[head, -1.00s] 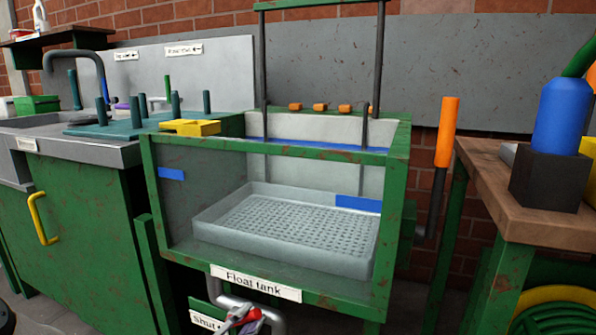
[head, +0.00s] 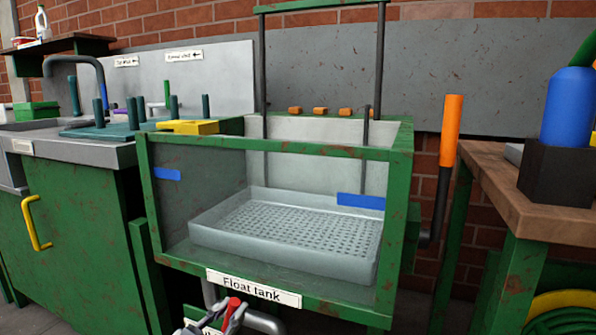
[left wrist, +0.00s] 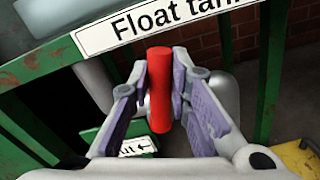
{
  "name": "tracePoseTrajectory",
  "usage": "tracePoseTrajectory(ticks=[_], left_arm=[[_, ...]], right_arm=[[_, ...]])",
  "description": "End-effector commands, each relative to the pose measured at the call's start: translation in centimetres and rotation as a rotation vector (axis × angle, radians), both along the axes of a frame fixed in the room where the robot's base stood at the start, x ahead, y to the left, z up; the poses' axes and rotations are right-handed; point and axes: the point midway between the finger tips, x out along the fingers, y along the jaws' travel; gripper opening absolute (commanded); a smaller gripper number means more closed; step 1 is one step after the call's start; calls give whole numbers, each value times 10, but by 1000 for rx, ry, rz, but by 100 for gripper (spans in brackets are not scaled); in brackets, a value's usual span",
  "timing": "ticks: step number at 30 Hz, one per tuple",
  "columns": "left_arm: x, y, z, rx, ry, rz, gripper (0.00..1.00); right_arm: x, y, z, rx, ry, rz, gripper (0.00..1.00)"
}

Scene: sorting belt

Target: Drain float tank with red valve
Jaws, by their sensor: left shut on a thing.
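The float tank is a green frame with clear front (head: 180,220) and a "Float tank" label (head: 252,288) on its lower rail. A grey perforated tray (head: 285,235) sits low inside. No blue water band shows behind the top rail. The red valve handle (head: 234,303) is below the label, beside a grey pipe (head: 264,322). My left gripper (head: 232,312) is at it. In the left wrist view, the red handle (left wrist: 160,90) stands upright between the fingers of my left gripper (left wrist: 162,82), which are shut on it. My right gripper is out of view.
A wooden bench (head: 545,215) with a blue bottle (head: 567,108) is at right. An orange-handled lever (head: 452,130) stands beside the tank. At left is a green cabinet (head: 80,240) with a yellow handle (head: 37,222). A yellow block (head: 188,127) lies by the tank's top left.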

Motion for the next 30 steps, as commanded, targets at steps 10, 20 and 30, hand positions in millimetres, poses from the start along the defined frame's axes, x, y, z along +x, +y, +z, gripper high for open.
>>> tracePoseTrajectory(ticks=[10, 20, 30], left_arm=[[3, 9, 0, -104, 34, 7, 0], [7, 22, 1, -323, 106, 8, 0], [7, 21, 2, -320, 104, 4, 50]], right_arm=[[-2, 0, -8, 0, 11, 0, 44], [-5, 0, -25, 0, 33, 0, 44], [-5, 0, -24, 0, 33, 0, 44]])
